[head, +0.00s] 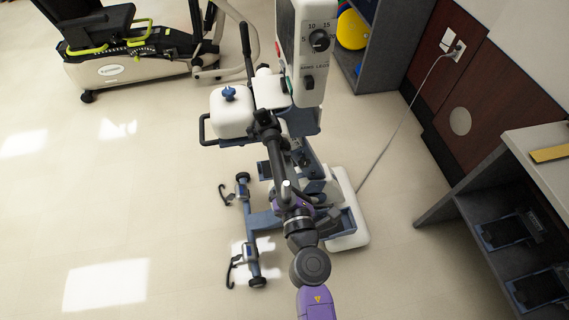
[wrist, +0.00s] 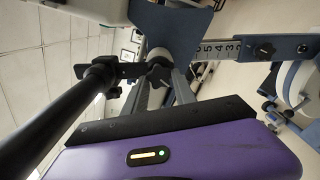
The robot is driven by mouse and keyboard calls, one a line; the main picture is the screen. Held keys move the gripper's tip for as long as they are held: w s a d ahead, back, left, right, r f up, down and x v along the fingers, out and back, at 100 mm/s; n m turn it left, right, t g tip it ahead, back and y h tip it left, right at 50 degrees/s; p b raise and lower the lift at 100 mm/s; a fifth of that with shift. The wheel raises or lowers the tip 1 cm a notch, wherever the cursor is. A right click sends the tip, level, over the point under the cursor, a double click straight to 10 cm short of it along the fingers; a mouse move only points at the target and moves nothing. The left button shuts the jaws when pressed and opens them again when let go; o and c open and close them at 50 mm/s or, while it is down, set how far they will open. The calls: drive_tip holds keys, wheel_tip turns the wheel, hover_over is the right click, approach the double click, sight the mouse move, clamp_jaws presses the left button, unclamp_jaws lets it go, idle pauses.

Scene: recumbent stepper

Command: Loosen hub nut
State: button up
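The machine (head: 335,190) stands in the middle of the head view, with a white base and blue-grey frame. My arm reaches up from the bottom, and my gripper (head: 290,196) is over the machine's lower frame. In the wrist view my purple gripper body (wrist: 185,155) fills the bottom; its fingers are not clear, so I cannot tell open from shut. Just beyond it are a black lobed knob (wrist: 158,74) and a black bar (wrist: 50,125) with a clamp. I cannot pick out the hub nut for certain.
A blue knob (head: 229,93) sits on a white housing. A numbered scale (wrist: 215,48) shows on the frame. A second machine (head: 130,55) stands back left. Grey shelving (head: 470,210) stands right, and a power cord (head: 400,120) runs to the wall. The left floor is clear.

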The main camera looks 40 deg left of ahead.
drive_tip(key=o, duration=0.4)
drive_tip(key=shift+p+v, duration=0.4)
drive_tip(key=shift+v, duration=3.55)
